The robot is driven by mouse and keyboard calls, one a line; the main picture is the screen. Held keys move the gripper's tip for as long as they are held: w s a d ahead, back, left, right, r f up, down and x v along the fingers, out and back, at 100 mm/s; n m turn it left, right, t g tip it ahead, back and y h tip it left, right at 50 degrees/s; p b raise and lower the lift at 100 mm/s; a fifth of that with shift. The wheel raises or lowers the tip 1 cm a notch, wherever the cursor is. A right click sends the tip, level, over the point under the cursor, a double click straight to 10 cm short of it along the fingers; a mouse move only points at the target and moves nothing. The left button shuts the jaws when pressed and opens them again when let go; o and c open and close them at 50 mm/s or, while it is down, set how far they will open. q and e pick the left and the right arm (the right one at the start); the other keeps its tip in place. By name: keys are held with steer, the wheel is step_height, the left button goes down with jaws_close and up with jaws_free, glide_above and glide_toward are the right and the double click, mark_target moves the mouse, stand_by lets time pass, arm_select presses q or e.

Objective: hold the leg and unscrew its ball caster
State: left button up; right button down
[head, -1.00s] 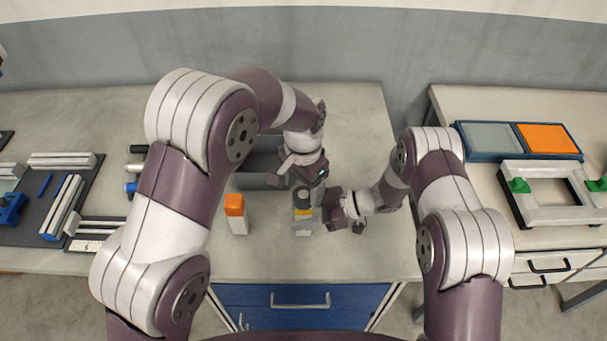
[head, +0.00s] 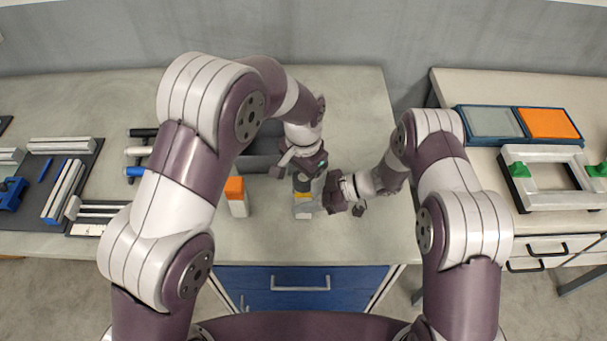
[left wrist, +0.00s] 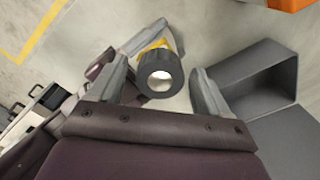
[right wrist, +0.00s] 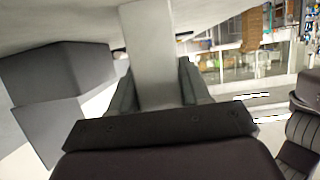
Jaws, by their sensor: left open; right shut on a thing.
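The leg (head: 304,212) is a light grey bar near the front of the middle bench, with a yellow band near its top. Its ball caster, a dark ring around a white ball, faces up in the left wrist view (left wrist: 160,70). My left gripper (head: 302,182) is open above the leg; its fingers stand on either side of the caster (left wrist: 162,82), with visible gaps. My right gripper (head: 330,198) comes from the right and is shut on the leg. In the right wrist view the grey leg (right wrist: 150,50) is between its fingers. The left gripper partly hides the caster in the head view.
A grey open bin (head: 262,150) stands behind, partly hidden by my left arm. A white block with an orange top (head: 236,195) stands left of the leg. Blue, white and black handled tools (head: 138,152) lie farther left. The bench right of my right gripper is mostly clear.

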arm_select(q)
step_height(320, 180, up, 5)
steer(key=shift+f, duration=0.2)
arm_select(e)
steer(key=shift+c, duration=2.3)
jaws_free()
